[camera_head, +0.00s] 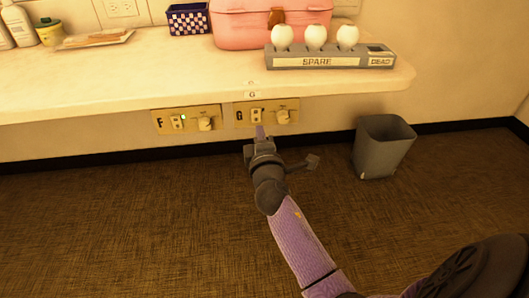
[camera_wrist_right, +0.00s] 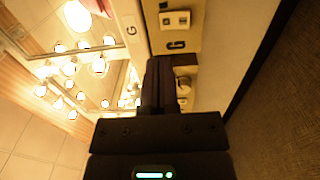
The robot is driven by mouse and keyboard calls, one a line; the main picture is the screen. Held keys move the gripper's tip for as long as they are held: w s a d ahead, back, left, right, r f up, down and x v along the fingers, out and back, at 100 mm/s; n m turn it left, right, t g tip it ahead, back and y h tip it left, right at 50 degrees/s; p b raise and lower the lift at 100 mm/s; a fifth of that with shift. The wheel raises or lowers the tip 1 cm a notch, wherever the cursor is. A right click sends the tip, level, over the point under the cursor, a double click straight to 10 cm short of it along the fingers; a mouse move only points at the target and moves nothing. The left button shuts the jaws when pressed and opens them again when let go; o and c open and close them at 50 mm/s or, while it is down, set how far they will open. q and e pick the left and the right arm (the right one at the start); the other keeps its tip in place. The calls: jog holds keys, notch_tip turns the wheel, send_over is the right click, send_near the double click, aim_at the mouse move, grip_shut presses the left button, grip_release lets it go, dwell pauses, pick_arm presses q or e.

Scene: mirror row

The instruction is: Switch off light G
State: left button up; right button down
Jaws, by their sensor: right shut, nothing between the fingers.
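The G plate (camera_head: 267,105) is a beige panel below the counter's front edge, with a white rocker switch (camera_head: 256,114) on its left and a round knob (camera_head: 283,117) on its right. I see no green light on it. My left gripper is not in view.
The F plate (camera_head: 186,112) sits left of G, with a green light lit. The counter (camera_head: 150,75) overhangs both plates. A grey spare-bulb rack (camera_head: 330,62) and a pink case (camera_head: 240,28) stand on it. A grey bin (camera_head: 383,147) stands at right. Lit bulbs (camera_wrist_right: 78,16) show in the wrist view.

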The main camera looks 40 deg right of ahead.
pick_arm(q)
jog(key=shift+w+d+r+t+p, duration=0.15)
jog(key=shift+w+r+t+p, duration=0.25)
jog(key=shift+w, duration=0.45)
pick_arm(e)
jog(key=v, duration=0.6)
jog(key=shift+s+a+r, duration=0.15)
jog(key=shift+s, duration=0.05)
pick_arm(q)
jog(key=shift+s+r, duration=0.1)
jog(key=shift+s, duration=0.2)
